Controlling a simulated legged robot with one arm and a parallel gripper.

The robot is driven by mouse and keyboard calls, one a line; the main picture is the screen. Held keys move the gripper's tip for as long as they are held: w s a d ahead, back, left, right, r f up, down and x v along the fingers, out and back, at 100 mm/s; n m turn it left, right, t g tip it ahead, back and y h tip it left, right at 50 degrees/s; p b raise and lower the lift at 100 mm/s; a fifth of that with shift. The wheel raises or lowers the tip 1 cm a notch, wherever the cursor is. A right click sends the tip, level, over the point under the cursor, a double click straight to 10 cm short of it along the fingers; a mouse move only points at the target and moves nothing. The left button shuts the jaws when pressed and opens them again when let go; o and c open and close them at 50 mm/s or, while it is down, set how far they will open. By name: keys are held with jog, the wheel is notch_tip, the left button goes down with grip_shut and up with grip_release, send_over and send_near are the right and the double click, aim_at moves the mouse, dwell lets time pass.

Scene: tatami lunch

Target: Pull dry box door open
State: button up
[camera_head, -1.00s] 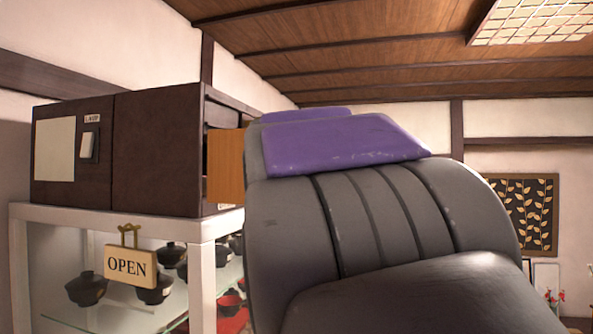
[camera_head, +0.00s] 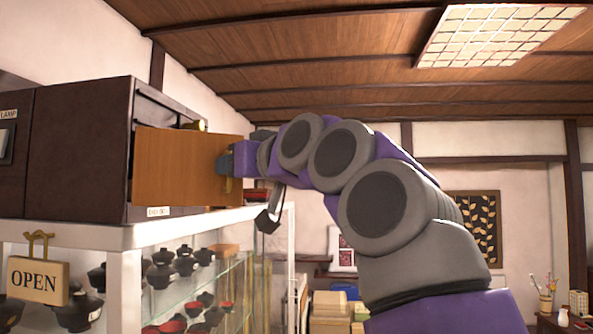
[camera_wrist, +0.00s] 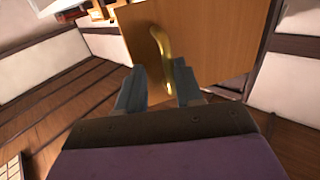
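The dry box (camera_head: 80,150) is a dark brown cabinet on top of the display case. Its orange-brown wooden door (camera_head: 180,170) stands swung out from the dark front, with an opening visible above and behind it. The door also fills the upper middle of the wrist view (camera_wrist: 210,35). A brass handle (camera_wrist: 160,45) is mounted on the door. My gripper (camera_head: 228,160) is at the door's outer edge side. In the wrist view, my gripper's fingers (camera_wrist: 158,86) are apart, with the handle's lower end between them, closer to the right finger. Contact cannot be told.
A white-framed glass display case (camera_head: 125,285) with bowls stands below the box, with an OPEN sign (camera_head: 38,280) at its corner. Boxes (camera_head: 330,310) are stacked beyond my arm. A pot of brushes (camera_head: 546,300) stands far right.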

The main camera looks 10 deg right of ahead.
jog(key=w+n+g+y+p, duration=0.1)
jog(key=w+a+n+y+p, duration=0.1)
jog(key=shift+w+a+g, duration=0.3)
jog(key=shift+w+g, duration=0.1)
jog(key=shift+d+r+y, duration=0.1)
jog(key=shift+y, duration=0.2)
